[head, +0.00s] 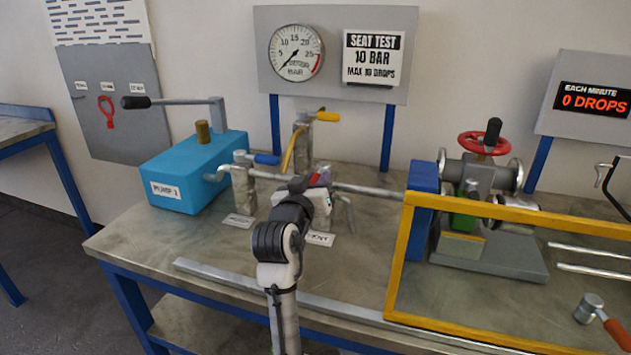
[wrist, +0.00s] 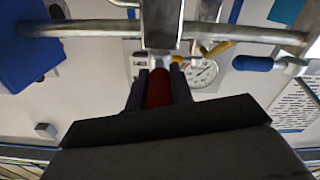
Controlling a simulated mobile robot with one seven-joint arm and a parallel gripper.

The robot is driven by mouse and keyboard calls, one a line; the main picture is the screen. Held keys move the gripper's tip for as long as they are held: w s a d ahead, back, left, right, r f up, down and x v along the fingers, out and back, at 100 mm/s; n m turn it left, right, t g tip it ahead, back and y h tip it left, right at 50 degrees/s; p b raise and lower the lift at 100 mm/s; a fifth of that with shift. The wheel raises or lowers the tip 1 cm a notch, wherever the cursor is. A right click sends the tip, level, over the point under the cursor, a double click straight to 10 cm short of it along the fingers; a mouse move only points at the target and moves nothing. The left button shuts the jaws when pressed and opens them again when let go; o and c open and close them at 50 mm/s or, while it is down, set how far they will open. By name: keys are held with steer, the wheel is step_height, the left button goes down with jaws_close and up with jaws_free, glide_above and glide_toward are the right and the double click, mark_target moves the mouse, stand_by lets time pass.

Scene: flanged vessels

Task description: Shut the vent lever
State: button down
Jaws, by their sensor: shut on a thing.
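The vent lever has a red grip, which shows at the pipe line in the middle of the bench in the head view (head: 297,184). In the wrist view the red grip (wrist: 158,90) lies between my two dark fingers, pointing from the metal valve body toward my palm. My gripper (head: 316,183) is shut on this grip; it also shows in the wrist view (wrist: 160,80). My wrist hides much of the valve in the head view. A white label (head: 320,239), partly covered, lies below it on the bench.
A blue-handled lever (head: 266,159) stands close on the left, and a yellow-handled lever (head: 327,116) behind. The blue pump (head: 190,175) is further left. A yellow frame (head: 398,262) guards the flanged valve (head: 480,175) on the right. The front bench top is mostly clear.

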steer(key=shift+d+r+y, duration=0.1)
steer(key=shift+d+y, duration=0.05)
steer(key=shift+y, duration=0.15)
steer(key=shift+s+d+n+y+p, duration=0.1)
steer(key=shift+d+n+y+p, duration=0.35)
steer(key=shift+n+y, duration=0.75)
steer(key=shift+w+d+n+y+p, duration=0.1)
steer(key=shift+d+n+y+p, duration=0.5)
steer(key=shift+y, duration=1)
steer(key=shift+s+d+n+y+p, duration=0.15)
steer(key=shift+d+n+y, duration=0.25)
steer(key=shift+n+y, duration=0.85)
steer(key=shift+y, duration=0.35)
steer(key=c, duration=1.2)
jaws_free()
